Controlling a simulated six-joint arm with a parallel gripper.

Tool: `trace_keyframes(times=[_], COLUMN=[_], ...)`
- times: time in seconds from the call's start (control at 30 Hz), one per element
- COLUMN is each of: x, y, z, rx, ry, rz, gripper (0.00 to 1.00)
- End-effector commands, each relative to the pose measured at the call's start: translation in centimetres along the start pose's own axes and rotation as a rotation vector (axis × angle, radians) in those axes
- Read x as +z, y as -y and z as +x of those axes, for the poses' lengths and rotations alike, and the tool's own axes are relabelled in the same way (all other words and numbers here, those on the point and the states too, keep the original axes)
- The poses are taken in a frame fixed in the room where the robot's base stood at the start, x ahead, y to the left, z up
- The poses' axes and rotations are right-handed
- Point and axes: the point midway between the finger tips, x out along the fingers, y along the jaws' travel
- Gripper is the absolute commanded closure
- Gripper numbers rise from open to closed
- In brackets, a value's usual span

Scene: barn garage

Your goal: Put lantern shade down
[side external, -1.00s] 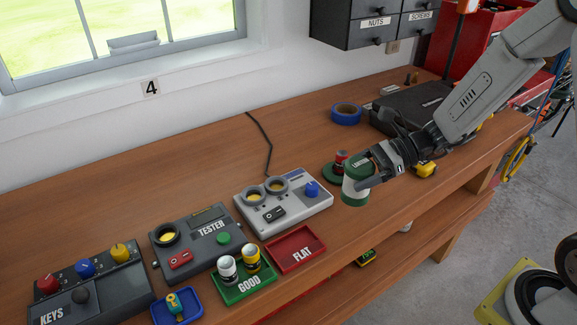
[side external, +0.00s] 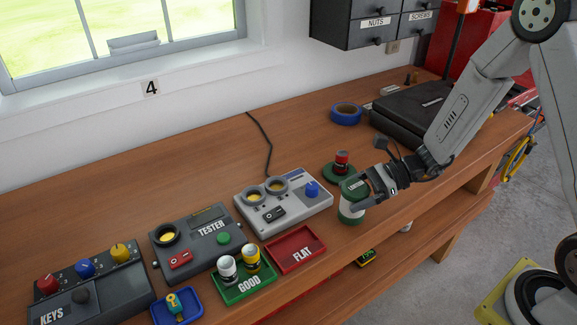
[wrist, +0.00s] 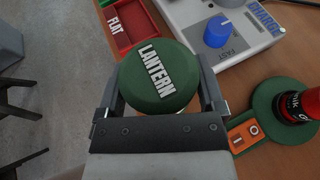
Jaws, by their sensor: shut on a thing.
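The lantern shade (side external: 351,208) is a white cylinder with a green top and green bottom rim. My gripper (side external: 362,196) is shut on it from the right, around its upper part. The shade is upright near the front edge of the bench; I cannot tell whether its bottom touches the wood. In the wrist view its green top, lettered LANTERN (wrist: 157,76), sits between the two fingers. The green lantern base (side external: 339,173), with a red-and-black battery (side external: 342,161) standing on it, is just behind the shade. An orange switch (wrist: 246,132) shows on the base in the wrist view.
The grey charger (side external: 284,203) with a blue knob and the red FLAT tray (side external: 295,250) are to the left. The TESTER (side external: 197,243), green GOOD tray (side external: 245,287) and KEYS box (side external: 95,287) lie farther left. Blue tape (side external: 346,113) and a black case (side external: 410,113) are behind.

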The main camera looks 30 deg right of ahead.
Motion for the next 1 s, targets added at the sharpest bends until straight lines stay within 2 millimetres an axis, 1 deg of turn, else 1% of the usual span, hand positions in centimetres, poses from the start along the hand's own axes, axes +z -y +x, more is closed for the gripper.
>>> trace_keyframes(times=[0.1,0.2,0.63,0.67,0.7,1.0], x=[-0.9,-1.2,-1.5,-1.5,-1.5,-1.4], y=[0.0,0.0,0.0,0.0,0.0,0.0], z=[0.4,0.5,0.6,0.6,0.6,0.6], rx=[0.0,-0.001,-0.001,-0.001,-0.001,-0.001], ry=[0.0,0.001,0.0,0.0,0.0,0.0], rz=[0.001,0.001,0.0,0.0,-0.001,0.0], gripper=[0.76,0.76,0.76,0.09,0.0,0.0])
